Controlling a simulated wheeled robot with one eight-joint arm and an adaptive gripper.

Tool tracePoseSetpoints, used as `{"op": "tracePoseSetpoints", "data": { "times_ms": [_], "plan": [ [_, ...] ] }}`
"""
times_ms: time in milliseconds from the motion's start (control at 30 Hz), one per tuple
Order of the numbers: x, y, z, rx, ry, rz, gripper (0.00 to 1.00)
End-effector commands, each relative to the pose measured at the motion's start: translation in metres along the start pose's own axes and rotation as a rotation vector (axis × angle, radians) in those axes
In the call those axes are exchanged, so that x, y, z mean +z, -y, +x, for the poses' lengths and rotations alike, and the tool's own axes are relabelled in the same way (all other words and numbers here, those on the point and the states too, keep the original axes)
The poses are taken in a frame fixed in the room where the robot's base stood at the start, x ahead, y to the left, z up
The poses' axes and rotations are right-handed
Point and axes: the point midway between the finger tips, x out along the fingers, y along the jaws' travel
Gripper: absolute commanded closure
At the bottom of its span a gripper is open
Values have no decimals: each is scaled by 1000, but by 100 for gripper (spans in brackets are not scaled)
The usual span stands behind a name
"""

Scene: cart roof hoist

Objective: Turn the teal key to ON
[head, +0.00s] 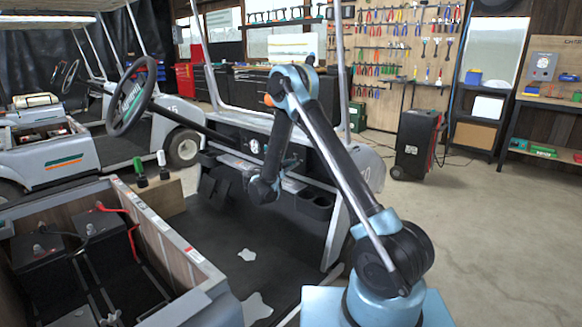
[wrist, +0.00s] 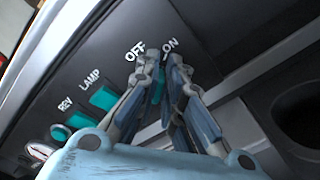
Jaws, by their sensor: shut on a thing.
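In the wrist view my gripper (wrist: 163,64) reaches to the dark dash panel with its two fingers on either side of the teal key (wrist: 158,88), shut on it. Only a narrow teal strip of the key shows between the fingers. The OFF label (wrist: 135,52) is just above left of the fingers and the ON label (wrist: 170,45) just above right. The key's exact angle between the labels is hard to tell. In the head view my arm reaches into the cart's dash (head: 235,143); the key cannot be made out there.
In the wrist view a teal LAMP switch (wrist: 103,98) and a teal REV switch (wrist: 59,132) sit left of the key, with a gauge (wrist: 40,151) beyond. A dark round recess (wrist: 298,112) is at right. In the head view the steering wheel (head: 131,97) stands left of my arm.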

Motion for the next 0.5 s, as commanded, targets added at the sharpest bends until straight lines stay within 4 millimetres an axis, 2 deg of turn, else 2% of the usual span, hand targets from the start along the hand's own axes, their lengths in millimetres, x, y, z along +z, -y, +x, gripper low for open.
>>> {"op": "tracePoseSetpoints", "data": {
  "times_ms": [200, 500],
  "plan": [
    [0, 3, 0, -3, 0, 92, 100],
    [0, 4, 0, -4, 0, 139, 100]
  ]
}}
